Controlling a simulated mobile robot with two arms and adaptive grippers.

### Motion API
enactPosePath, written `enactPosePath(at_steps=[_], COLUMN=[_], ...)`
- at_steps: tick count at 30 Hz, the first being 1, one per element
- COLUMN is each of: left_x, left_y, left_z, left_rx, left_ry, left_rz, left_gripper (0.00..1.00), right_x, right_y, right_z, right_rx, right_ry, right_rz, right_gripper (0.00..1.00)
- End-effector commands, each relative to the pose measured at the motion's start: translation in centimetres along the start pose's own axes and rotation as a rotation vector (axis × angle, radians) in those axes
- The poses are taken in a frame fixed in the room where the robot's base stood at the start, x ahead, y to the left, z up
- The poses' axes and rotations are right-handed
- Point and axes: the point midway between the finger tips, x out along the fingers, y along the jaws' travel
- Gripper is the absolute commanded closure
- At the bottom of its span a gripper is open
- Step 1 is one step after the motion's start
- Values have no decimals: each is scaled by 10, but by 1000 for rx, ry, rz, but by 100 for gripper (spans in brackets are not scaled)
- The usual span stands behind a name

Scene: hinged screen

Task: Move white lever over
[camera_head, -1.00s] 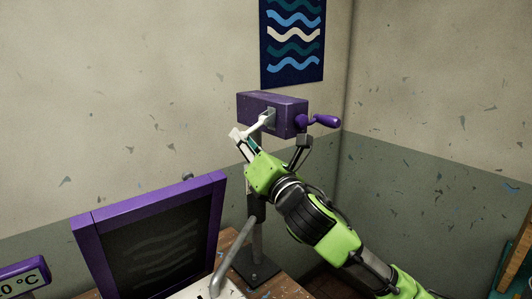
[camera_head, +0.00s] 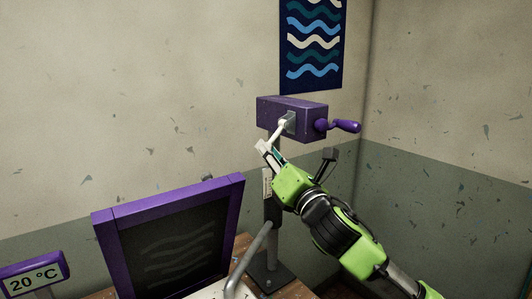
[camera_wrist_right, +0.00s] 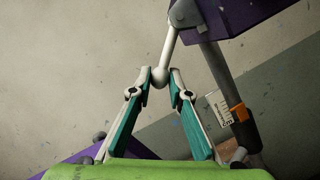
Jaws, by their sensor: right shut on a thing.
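The white lever (camera_head: 279,130) sticks out of the front of a purple box (camera_head: 291,116) on a post. It slants down to the left. In the right wrist view the lever (camera_wrist_right: 168,52) ends in a round knob between my fingertips. My right gripper (camera_head: 266,149) is shut on that knob, and the fingers also show in the right wrist view (camera_wrist_right: 160,84). A small plate (camera_head: 289,122) sits at the lever's root. My left gripper is not in view.
A purple crank handle (camera_head: 343,126) sticks out of the box's right side, close to my right arm. A purple-framed dark screen (camera_head: 170,240) stands at lower left. A temperature display (camera_head: 35,278) is beside it. A grey bent tube (camera_head: 250,258) rises near the post.

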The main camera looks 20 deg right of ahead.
Motion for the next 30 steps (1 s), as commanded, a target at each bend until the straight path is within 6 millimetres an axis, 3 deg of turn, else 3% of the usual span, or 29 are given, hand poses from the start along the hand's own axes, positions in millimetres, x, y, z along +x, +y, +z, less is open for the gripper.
enactPosePath(at_steps=[4,17,30], left_x=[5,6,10], left_y=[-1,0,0], left_z=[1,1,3], left_rx=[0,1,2], left_ry=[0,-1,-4], left_rz=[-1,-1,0], left_gripper=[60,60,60], right_x=[-1,-1,0], right_y=[-13,-16,-38], right_z=[-1,-1,2], right_rx=[-1,0,1], right_ry=[-3,-2,-1], right_rz=[-6,-5,-6], right_gripper=[94,95,94])
